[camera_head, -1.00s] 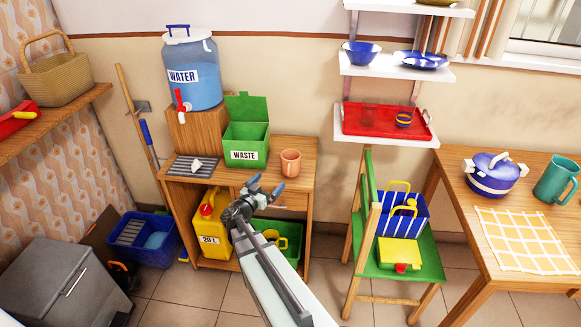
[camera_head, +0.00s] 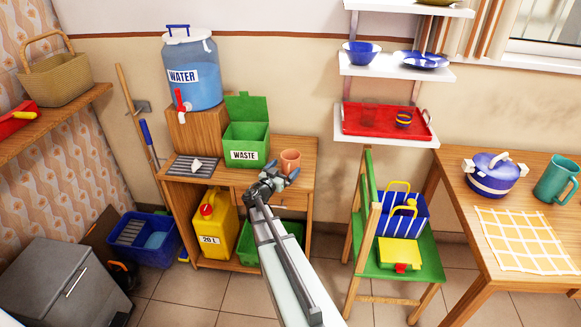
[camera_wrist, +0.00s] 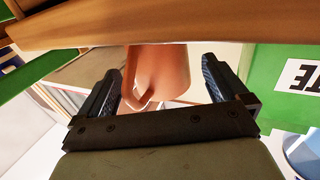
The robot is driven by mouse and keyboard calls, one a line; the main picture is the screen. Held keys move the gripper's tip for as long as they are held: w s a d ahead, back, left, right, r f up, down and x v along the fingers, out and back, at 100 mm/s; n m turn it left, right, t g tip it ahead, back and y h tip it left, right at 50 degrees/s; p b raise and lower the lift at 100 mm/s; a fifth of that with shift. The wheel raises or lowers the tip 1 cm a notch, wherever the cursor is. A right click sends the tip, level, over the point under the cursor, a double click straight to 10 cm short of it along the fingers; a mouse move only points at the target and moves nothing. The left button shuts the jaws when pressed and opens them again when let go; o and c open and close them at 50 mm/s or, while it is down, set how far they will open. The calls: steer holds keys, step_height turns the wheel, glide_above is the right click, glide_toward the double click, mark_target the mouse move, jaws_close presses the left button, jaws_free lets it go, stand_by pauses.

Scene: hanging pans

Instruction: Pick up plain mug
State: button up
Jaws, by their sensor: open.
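The plain terracotta mug (camera_head: 291,157) stands upright on the small wooden cabinet, right of the green waste box. My gripper (camera_head: 281,174) is open just in front of the mug and overlaps its lower part in the head view. In the wrist view the mug (camera_wrist: 158,72) shows upside down between my two spread fingers (camera_wrist: 164,66), with gaps on both sides. Its handle is partly visible low in that view. I cannot tell how far the fingertips reach around the mug.
The green waste box (camera_head: 246,135) stands close left of the mug. A blue water dispenser (camera_head: 194,72) is behind it. The wooden cabinet (camera_head: 235,180) has bare top at the mug's right. A teal mug (camera_head: 556,180) stands on the right table.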

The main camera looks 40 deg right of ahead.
steer(key=shift+x, duration=1.5)
steer(key=shift+c, duration=0.4)
steer(key=c, duration=1)
steer(key=shift+o, duration=0.2)
steer(key=shift+r, duration=0.2)
steer(key=w+a+r, duration=0.2)
steer(key=w+r, duration=0.1)
steer(key=r, duration=0.9)
steer(key=w+a+r, duration=0.3)
steer(key=r, duration=0.8)
steer(key=shift+w+r, duration=0.2)
steer(key=shift+r, duration=0.15)
